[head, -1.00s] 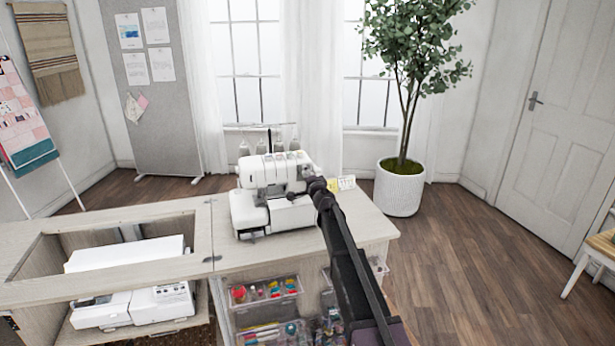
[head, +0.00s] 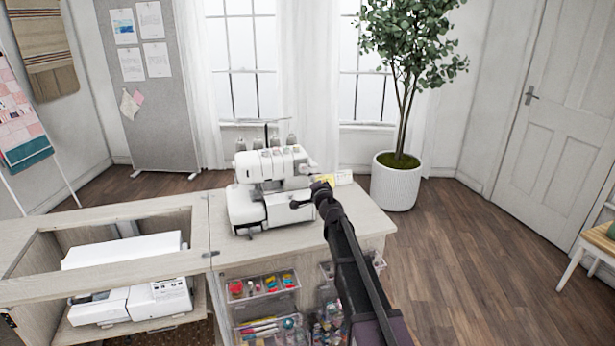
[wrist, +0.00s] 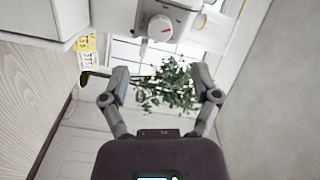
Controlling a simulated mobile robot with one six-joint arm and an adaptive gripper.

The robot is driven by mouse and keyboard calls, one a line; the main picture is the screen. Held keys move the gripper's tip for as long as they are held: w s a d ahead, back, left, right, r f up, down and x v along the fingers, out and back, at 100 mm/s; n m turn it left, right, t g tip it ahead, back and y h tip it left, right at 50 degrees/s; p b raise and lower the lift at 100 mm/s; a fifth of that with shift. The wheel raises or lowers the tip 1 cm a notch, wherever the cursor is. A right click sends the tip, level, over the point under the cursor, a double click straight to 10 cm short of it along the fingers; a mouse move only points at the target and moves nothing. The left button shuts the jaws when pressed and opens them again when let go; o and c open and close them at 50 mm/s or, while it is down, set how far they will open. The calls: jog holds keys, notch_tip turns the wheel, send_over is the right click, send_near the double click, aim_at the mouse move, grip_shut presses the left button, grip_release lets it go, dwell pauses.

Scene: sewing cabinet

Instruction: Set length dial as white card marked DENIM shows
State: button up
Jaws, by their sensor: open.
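A white overlock machine (head: 268,190) stands on the cabinet top. In the wrist view a round white dial with a red mark (wrist: 160,28) is on the machine's side, near the top. Its numbers are too small to read. My gripper (wrist: 160,82) is open and empty, its two fingers spread below the dial in the picture and apart from it. In the head view my gripper (head: 309,195) is at the machine's right side. A white card (head: 344,178) stands behind it beside a yellow card (head: 325,180); both show at left in the wrist view. Their writing is not legible.
A second white machine (head: 130,290) sits in the open well at left. Clear bins (head: 265,287) hang on the cabinet front. A potted plant (head: 397,182) stands behind at right.

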jog(key=shift+v, duration=1.8)
jog(key=s+a+f+n+g+y+p, duration=0.1)
jog(key=s+f+n+g+y+p, duration=0.15)
jog(key=s+n+g, duration=0.45)
jog(key=s+a+f+n+g+y+p, duration=0.1)
jog(key=s+n+g+p, duration=0.2)
jog(key=s, duration=0.8)
jog(key=s+d+f+g+h+p, duration=0.1)
jog(key=s+d+g+h+p, duration=0.2)
jog(key=s+d, duration=0.3)
jog(key=s+d+f+n+g+h+p, duration=0.1)
jog(key=s+d+f+g+h+p, duration=0.1)
jog(key=s, duration=1.2)
jog(key=d+g+h+p, duration=0.1)
jog(key=d+g+h, duration=0.1)
jog(key=d+h, duration=0.1)
jog(key=shift+d+f, duration=0.15)
jog(key=shift+d, duration=0.7)
